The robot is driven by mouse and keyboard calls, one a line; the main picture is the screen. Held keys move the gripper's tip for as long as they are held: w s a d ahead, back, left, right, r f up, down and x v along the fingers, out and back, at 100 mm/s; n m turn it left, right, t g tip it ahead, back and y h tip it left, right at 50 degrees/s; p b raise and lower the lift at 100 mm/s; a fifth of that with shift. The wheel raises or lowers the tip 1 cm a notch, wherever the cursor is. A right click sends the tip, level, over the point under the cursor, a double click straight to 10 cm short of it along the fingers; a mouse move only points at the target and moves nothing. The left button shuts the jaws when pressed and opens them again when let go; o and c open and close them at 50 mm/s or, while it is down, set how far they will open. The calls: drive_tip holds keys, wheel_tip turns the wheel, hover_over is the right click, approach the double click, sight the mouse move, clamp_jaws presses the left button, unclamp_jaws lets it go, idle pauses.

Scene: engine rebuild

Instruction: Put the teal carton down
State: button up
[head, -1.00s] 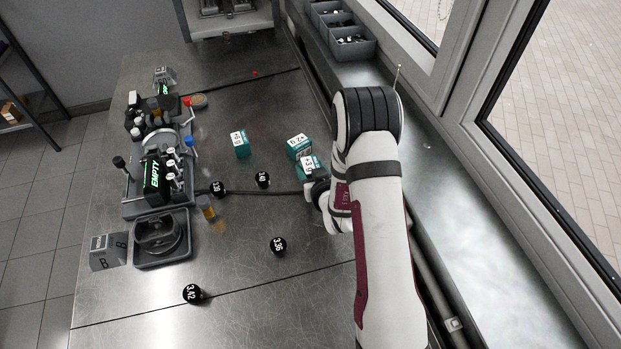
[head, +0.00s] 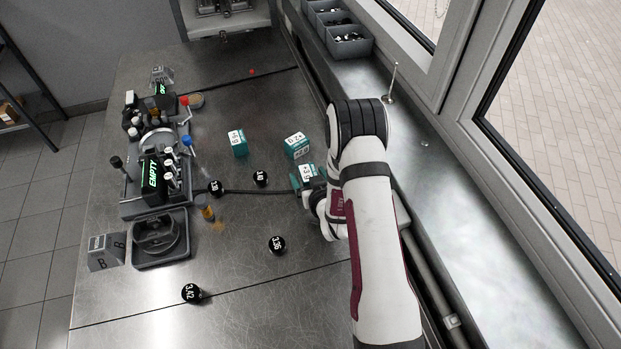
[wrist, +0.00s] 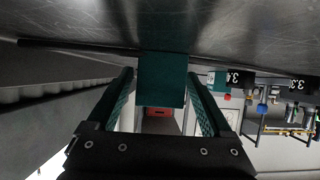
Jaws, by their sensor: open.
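The teal carton (head: 307,176), with a white label on top, is at the end of my arm in the head view. In the wrist view the teal carton (wrist: 162,92) stands between the fingers of my gripper (wrist: 160,75), its far end against the metal tabletop. A gap shows on each side of it, so my gripper is open around the carton without squeezing it. In the head view my wrist hides the right part of the carton and most of the fingers.
Two more teal cartons, one just behind (head: 297,147) and one farther left (head: 238,144), stand on the bench. Black numbered balls (head: 277,245) lie on the open bench left of my arm. Engine parts and bottles (head: 158,170) crowd the left edge. The window sill (head: 440,190) runs along the right.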

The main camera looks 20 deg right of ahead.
drive_tip(key=v, duration=1.1)
drive_tip(key=shift+s+r, duration=0.15)
drive_tip(key=shift+s, duration=0.1)
drive_tip(key=shift+s+d+r, duration=0.1)
drive_tip(key=shift+r, duration=0.1)
drive_tip(key=s+a+r+m+g, duration=0.2)
drive_tip(key=s+a+r+g, duration=0.1)
drive_tip(key=s, duration=0.6)
drive_tip(key=s+a+r+m+g+y, duration=0.1)
drive_tip(key=s+a+r+g, duration=0.2)
drive_tip(key=s+r+g, duration=0.2)
drive_tip(key=s+a+r+m+g, duration=0.2)
drive_tip(key=s+r+g, duration=0.3)
drive_tip(key=s+r, duration=0.3)
drive_tip(key=s+a, duration=0.1)
drive_tip(key=s, duration=0.3)
drive_tip(key=shift+s+m+y, duration=0.3)
drive_tip(key=shift+s+y, duration=0.05)
drive_tip(key=shift+y, duration=0.05)
drive_tip(key=shift+o, duration=0.8)
